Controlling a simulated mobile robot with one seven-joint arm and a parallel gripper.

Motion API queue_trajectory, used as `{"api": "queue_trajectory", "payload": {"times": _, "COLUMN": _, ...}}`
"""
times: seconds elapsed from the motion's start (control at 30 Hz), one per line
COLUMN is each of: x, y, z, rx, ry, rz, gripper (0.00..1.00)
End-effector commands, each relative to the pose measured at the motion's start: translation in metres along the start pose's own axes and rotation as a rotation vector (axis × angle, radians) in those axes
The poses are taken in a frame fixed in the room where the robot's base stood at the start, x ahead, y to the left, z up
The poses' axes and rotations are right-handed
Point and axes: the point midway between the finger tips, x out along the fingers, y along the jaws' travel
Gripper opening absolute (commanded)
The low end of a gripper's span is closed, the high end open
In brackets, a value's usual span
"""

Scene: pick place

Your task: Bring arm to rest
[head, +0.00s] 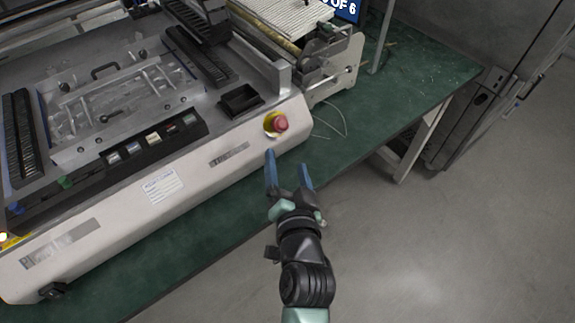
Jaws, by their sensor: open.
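My gripper (287,172) is in the lower middle of the head view, at the end of my black arm. Its two blue fingers point up the picture and stand apart, with nothing between them. The left finger overlaps the front face of a white machine (130,205) in the picture. The right finger shows against the green tabletop. I cannot tell how far the fingers are from either surface.
A red button (278,122) on a yellow base and a small black tray (240,100) are on the machine. The machine stands on a green table (420,90). A thin wire loop (342,122) lies on it. Grey floor (470,240) at right is clear.

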Motion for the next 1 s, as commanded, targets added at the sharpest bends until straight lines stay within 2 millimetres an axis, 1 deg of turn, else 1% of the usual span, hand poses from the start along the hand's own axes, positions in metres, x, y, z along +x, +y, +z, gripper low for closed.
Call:
{"api": "queue_trajectory", "payload": {"times": 0.5, "x": 0.000, "y": 0.000, "z": 0.000, "rx": 0.000, "ry": 0.001, "rz": 0.000, "gripper": 0.82}}
{"api": "queue_trajectory", "payload": {"times": 0.57, "x": 0.000, "y": -0.003, "z": -0.004, "rx": -0.005, "ry": 0.006, "rz": -0.004, "gripper": 0.82}}
{"api": "queue_trajectory", "payload": {"times": 0.6, "x": 0.001, "y": -0.009, "z": -0.012, "rx": -0.015, "ry": 0.016, "rz": -0.011, "gripper": 0.82}}
{"api": "queue_trajectory", "payload": {"times": 0.67, "x": 0.003, "y": -0.022, "z": -0.029, "rx": -0.039, "ry": 0.040, "rz": -0.028, "gripper": 0.82}}
{"api": "queue_trajectory", "payload": {"times": 0.77, "x": 0.005, "y": -0.058, "z": -0.076, "rx": -0.107, "ry": 0.108, "rz": -0.072, "gripper": 0.82}}
{"api": "queue_trajectory", "payload": {"times": 0.8, "x": 0.004, "y": -0.077, "z": -0.099, "rx": -0.143, "ry": 0.143, "rz": -0.092, "gripper": 0.82}}
{"api": "queue_trajectory", "payload": {"times": 0.87, "x": 0.000, "y": -0.106, "z": -0.136, "rx": -0.198, "ry": 0.204, "rz": -0.123, "gripper": 0.82}}
{"api": "queue_trajectory", "payload": {"times": 0.9, "x": -0.004, "y": -0.126, "z": -0.160, "rx": -0.234, "ry": 0.245, "rz": -0.141, "gripper": 0.82}}
{"api": "queue_trajectory", "payload": {"times": 0.97, "x": -0.013, "y": -0.155, "z": -0.195, "rx": -0.288, "ry": 0.310, "rz": -0.165, "gripper": 0.82}}
{"api": "queue_trajectory", "payload": {"times": 1.0, "x": -0.021, "y": -0.174, "z": -0.219, "rx": -0.322, "ry": 0.355, "rz": -0.180, "gripper": 0.82}}
